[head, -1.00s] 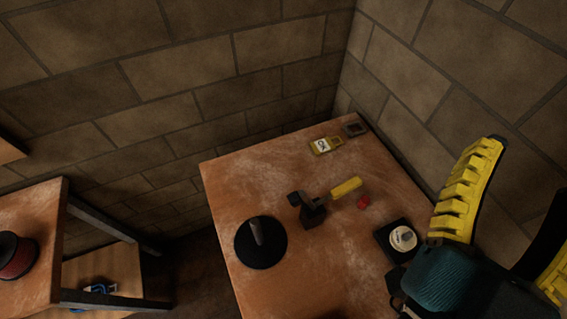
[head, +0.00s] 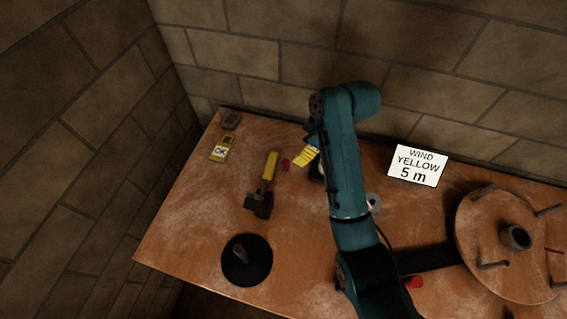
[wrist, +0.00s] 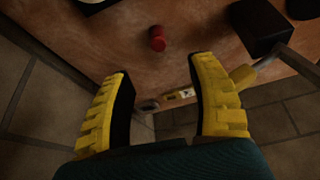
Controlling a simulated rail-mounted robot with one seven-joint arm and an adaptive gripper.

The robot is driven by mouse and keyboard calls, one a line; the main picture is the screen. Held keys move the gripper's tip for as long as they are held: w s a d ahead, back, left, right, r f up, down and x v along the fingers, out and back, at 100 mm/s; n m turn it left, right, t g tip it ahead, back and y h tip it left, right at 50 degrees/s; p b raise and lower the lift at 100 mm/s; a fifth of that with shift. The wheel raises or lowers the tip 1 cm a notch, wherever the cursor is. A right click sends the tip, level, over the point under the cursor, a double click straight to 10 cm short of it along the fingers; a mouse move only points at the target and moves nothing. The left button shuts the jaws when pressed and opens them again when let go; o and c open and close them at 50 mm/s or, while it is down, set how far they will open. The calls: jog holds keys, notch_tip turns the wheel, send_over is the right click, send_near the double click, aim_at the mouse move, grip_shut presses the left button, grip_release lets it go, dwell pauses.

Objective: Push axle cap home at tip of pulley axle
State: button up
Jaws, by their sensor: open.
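My gripper (head: 305,156) is over the back part of the wooden table, its yellow fingers apart and empty. A small red cylinder (head: 285,165) lies just left of the fingers. In the wrist view the red cylinder (wrist: 157,38) lies beyond the gap between the open fingers (wrist: 160,72), apart from them. A second small red piece (head: 413,282) is at the front, right of my arm. I cannot tell which red piece is the axle cap. A black round base (head: 247,260) with a short grey post stands at the front left; I cannot tell whether it is the pulley axle.
A yellow-handled hammer (head: 262,185) lies left of the gripper. A yellow OK device (head: 221,149) and a dark block (head: 231,120) are at the back left. A sign (head: 417,166) reads "WIND YELLOW 5 m". A wooden pegged wheel (head: 480,225) is at the right. My arm partly hides a white disc (head: 375,203).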

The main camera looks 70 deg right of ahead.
aim_at(288, 163)
jog(key=b+x, duration=0.1)
jog(key=x, duration=0.7)
jog(key=shift+w, duration=0.1)
jog(key=x, duration=0.2)
jog(key=b+x, duration=0.1)
jog(key=x, duration=0.1)
jog(key=b+x, duration=0.1)
jog(key=x, duration=0.1)
jog(key=shift+w+d+r, duration=0.1)
jog(key=shift+w+d, duration=0.1)
jog(key=shift+d, duration=0.05)
grip_shut()
